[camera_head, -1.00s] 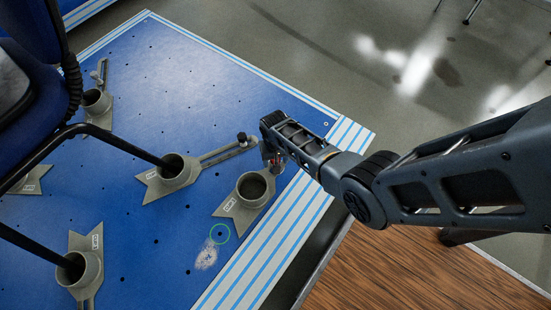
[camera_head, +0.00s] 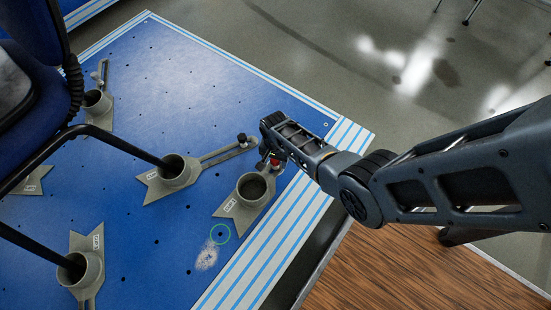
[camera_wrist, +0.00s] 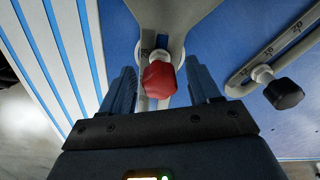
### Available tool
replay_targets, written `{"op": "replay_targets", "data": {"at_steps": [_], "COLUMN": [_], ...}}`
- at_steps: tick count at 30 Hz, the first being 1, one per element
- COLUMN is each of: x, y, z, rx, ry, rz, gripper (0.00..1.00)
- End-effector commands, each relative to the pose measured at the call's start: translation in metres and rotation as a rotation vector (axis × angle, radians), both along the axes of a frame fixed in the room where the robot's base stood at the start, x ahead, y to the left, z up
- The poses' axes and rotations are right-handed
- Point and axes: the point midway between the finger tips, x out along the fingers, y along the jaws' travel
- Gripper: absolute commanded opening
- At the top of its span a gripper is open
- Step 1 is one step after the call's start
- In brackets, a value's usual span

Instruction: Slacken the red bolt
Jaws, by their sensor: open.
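The red bolt (camera_wrist: 159,80) has a faceted red head and sits in the slot of a grey clamp (camera_wrist: 165,15). In the wrist view it lies between the two blue fingers of my gripper (camera_wrist: 163,88), with a gap on each side. My gripper is open and not closed on it. In the head view the red bolt (camera_head: 275,162) shows as a small red spot just below the end of my arm, by the clamp's round cup (camera_head: 252,188). My fingers are mostly hidden there.
A dark bolt (camera_wrist: 283,93) on a neighbouring slotted arm stands close to the right finger. Several grey clamps stand on the blue board (camera_head: 180,70), some around black chair legs (camera_head: 115,142). A wooden surface (camera_head: 400,270) lies below my arm.

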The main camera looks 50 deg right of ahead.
Motion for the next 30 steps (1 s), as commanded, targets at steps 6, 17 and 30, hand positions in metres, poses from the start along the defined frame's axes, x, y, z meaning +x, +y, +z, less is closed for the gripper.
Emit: {"op": "replay_targets", "data": {"at_steps": [6, 17, 30], "x": [0.0001, 0.0003, -0.0001], "y": [-0.0001, 0.0002, -0.0001], "z": [0.0001, 0.0005, 0.0000], "rx": [-0.001, -0.001, 0.000], "ry": [0.000, 0.000, -0.001], "rz": [-0.141, -0.216, -0.495], "gripper": [0.62, 0.62, 0.62]}}
